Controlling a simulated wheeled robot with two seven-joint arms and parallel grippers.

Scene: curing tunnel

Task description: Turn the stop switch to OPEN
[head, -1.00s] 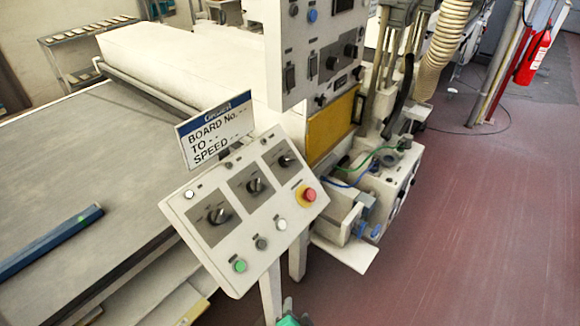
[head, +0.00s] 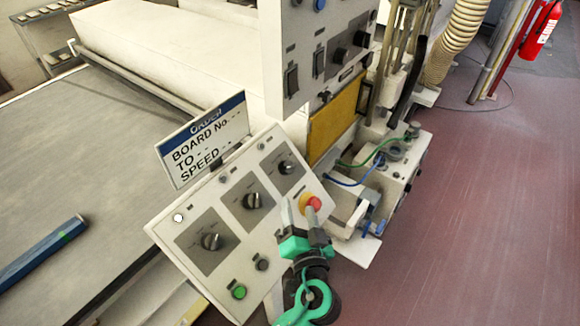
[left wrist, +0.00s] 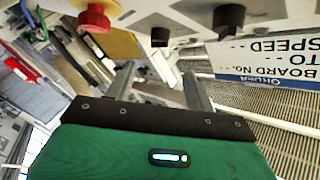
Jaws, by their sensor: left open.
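The sloped control panel (head: 215,215) carries three black rotary switches: a left one (head: 212,241), a middle one (head: 252,200) and a right one (head: 286,167). Their labels are too small to read, so I cannot tell which is the stop switch or where it points. My left gripper (head: 309,213) is open and empty, in front of the panel's right edge, overlapping the red button (head: 313,203) in the head view. In the left wrist view, its fingers (left wrist: 159,75) point toward the panel, with the right switch (left wrist: 160,36) beyond them and the middle switch (left wrist: 228,18) to the right.
An upright control box (head: 318,50) rises behind. The conveyor (head: 60,150) lies left; red floor (head: 480,220) is open at right.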

